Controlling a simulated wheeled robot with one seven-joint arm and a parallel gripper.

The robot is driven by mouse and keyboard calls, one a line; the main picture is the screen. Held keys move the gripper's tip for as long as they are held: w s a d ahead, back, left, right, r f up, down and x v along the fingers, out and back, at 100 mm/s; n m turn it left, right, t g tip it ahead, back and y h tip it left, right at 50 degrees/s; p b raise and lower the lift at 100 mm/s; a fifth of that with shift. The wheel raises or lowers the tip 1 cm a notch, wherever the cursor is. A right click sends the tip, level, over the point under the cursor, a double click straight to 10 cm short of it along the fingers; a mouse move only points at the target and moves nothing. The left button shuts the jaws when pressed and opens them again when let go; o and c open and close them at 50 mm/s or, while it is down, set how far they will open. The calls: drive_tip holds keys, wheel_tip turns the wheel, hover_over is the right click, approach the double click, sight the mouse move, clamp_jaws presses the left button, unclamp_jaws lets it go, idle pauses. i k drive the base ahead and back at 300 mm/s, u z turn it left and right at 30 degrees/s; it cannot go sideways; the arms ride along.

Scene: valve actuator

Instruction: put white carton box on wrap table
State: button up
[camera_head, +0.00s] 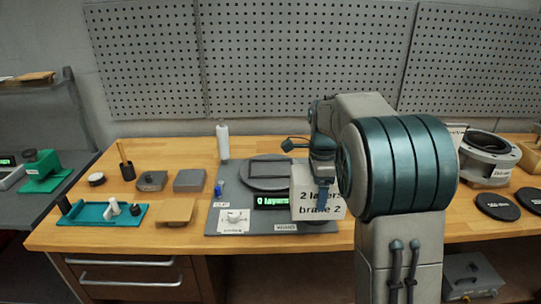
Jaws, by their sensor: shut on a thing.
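The white carton box (317,207) hangs below my gripper (322,184) and has dark text on its front, partly readable as "2 layers". My gripper points down and is shut on the top of the box; its fingertips are mostly hidden. The wrap table is a grey base (220,198) with a round grey turntable (262,183) and a green display reading "0 layers". The box is in front of and to the right of the turntable, over the base's right edge. I cannot tell if it touches anything below.
A teal tray (93,214), a wooden block (175,212) and grey blocks (190,180) lie to the left. A flanged valve part (489,150) and black discs (497,206) are at right. My arm hides the bench's middle right.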

sight(272, 169)
drive_tip(key=i, duration=1.05)
